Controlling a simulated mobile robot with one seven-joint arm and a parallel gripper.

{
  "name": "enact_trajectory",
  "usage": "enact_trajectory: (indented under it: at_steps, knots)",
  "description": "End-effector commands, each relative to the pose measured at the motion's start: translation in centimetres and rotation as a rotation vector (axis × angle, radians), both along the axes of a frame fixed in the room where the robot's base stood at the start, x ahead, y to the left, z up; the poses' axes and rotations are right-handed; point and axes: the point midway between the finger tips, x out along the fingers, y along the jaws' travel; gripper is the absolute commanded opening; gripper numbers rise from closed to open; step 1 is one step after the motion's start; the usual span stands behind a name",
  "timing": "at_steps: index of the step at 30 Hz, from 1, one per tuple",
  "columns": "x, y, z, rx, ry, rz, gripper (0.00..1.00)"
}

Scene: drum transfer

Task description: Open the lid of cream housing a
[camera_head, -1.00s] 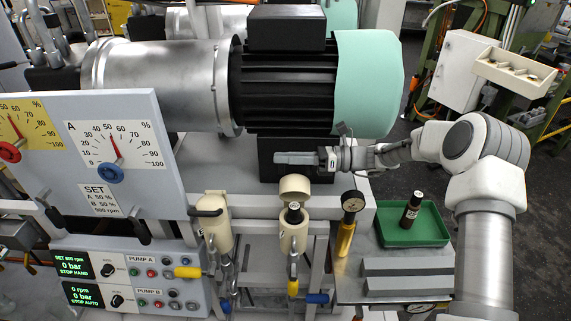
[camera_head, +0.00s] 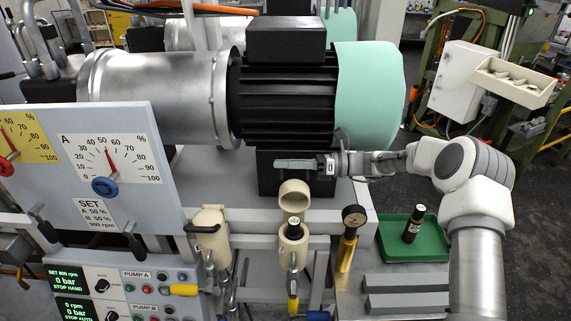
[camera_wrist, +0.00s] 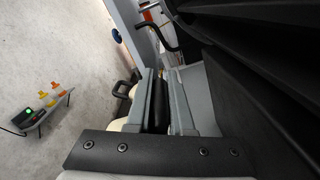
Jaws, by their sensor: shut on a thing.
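Two cream housings stand side by side in the head view; I cannot read which is a. The left one (camera_head: 212,240) has its lid down, with a black handle (camera_head: 203,229). The right one (camera_head: 292,250) has its round lid (camera_head: 294,188) tipped up, hollow inside facing the camera, and a dark, pale-topped piece (camera_head: 294,225) in its mouth. My gripper (camera_head: 288,163) is just above and behind that raised lid, reaching in from the right. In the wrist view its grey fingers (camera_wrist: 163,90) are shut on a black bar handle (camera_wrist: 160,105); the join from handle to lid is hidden.
A black motor (camera_head: 288,95) with a mint cover stands close behind my gripper. A gauge with a yellow stem (camera_head: 348,240) stands right of the housings. Further right is a green tray (camera_head: 435,245) with a dark bottle (camera_head: 413,224). A gauge panel (camera_head: 60,180) is at left.

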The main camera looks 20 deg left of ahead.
Motion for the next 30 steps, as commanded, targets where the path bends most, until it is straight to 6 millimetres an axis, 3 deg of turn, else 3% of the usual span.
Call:
enact_trajectory:
  at_steps: [5,6,11,23,30]
  knots:
    - [0.0,-0.1,-0.2,-0.004,0.000,0.000,0.00]
    - [0.0,-0.1,-0.2,-0.004,0.000,0.000,0.23]
    - [0.0,0.0,-0.1,-0.002,-0.001,0.000,0.49]
    - [0.3,-0.8,-0.1,-0.001,0.000,-0.003,0.49]
    - [1.4,-5.5,-0.3,0.000,-0.002,-0.006,0.49]
